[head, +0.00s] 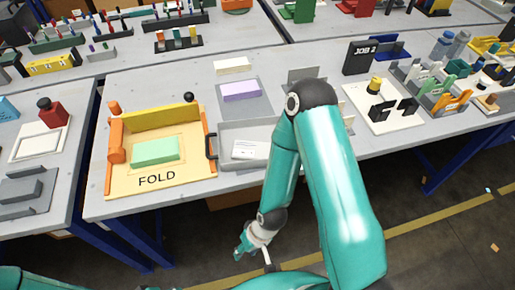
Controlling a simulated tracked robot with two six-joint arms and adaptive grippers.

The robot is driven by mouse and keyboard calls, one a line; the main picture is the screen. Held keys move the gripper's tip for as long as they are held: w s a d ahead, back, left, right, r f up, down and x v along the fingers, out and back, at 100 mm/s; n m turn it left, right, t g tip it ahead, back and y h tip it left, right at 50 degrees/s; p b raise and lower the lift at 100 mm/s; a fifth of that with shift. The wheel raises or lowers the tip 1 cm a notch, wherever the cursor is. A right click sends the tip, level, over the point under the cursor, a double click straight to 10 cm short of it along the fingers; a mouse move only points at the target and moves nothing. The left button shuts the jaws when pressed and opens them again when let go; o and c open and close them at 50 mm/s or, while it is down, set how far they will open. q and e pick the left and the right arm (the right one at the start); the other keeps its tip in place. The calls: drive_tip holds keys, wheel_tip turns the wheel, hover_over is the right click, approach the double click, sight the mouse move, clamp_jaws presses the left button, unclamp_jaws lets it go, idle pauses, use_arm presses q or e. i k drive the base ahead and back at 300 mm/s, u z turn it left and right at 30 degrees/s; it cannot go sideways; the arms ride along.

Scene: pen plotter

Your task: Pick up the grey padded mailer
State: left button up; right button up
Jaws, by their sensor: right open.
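A flat grey piece with a white label, which looks like the grey padded mailer (245,150), lies in a shallow grey tray (232,131) at the middle of the table. My right arm covers the tray's right end, so how far the mailer reaches there is hidden. My right gripper (254,252) hangs in front of the table's near edge, over the floor. It is open and empty, apart from the mailer. My left gripper is not in view.
Left of the tray is a yellow board marked FOLD (195,172) with a green block (155,152). Behind the tray lies a lilac block (241,91). To the right stand a black JOB 2 sign (360,58) and a white board (378,116).

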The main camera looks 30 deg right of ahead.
sight(246, 150)
drive_tip(key=z, duration=0.1)
drive_tip(key=k, duration=1.1)
drive_tip(key=z, duration=0.5)
drive_tip(key=i, duration=0.95)
drive_tip(key=z, duration=0.05)
